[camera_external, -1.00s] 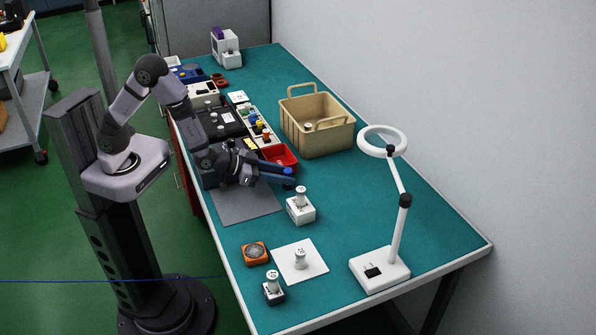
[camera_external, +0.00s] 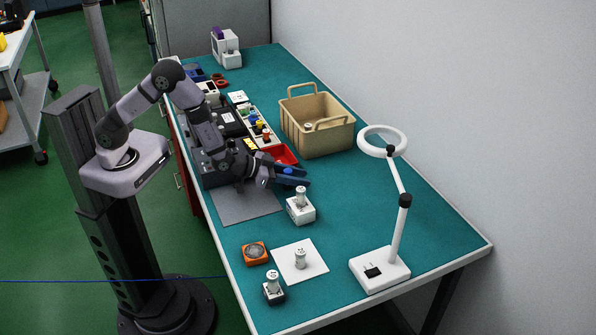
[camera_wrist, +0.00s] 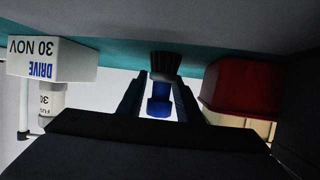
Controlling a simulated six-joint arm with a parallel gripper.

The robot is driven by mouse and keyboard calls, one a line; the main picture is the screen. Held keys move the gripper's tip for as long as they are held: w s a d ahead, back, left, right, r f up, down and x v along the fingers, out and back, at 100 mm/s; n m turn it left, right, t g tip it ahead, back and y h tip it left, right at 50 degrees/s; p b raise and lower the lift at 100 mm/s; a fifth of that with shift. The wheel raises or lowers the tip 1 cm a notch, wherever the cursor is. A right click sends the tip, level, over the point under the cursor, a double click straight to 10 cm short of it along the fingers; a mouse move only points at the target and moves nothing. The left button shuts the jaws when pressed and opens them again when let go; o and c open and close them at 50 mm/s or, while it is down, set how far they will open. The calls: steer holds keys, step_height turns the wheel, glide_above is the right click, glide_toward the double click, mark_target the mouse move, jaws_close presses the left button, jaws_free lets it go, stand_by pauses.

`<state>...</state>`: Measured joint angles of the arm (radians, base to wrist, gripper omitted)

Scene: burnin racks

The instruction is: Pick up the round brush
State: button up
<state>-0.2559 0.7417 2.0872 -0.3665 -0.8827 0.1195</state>
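The round brush (camera_wrist: 160,92), with a blue handle and dark bristles, stands in the middle of the wrist view, which shows the scene upside down. Its bristle end meets the teal table. My gripper (camera_wrist: 160,100) is open, with one dark finger on each side of the blue handle; a narrow gap seems to show on both sides. In the external view, my gripper (camera_external: 300,178) is low over the table by the red bin, and the blue top of the brush (camera_external: 291,171) shows beside the fingers, the rest hidden.
A red bin (camera_external: 284,152) is close behind my gripper. A white block with a white cylinder (camera_external: 300,208) stands close in front; its label reads "DRIVE 30 NOV" in the wrist view (camera_wrist: 50,58). A tan basket (camera_external: 318,139) stands behind. A lamp (camera_external: 381,268) is at right.

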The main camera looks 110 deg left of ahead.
steer(key=shift+c, duration=0.6)
jaws_close()
steer(key=shift+r, duration=0.25)
step_height(320, 180, up, 10)
steer(key=shift+f+b, duration=0.2)
steer(key=shift+b, duration=0.25)
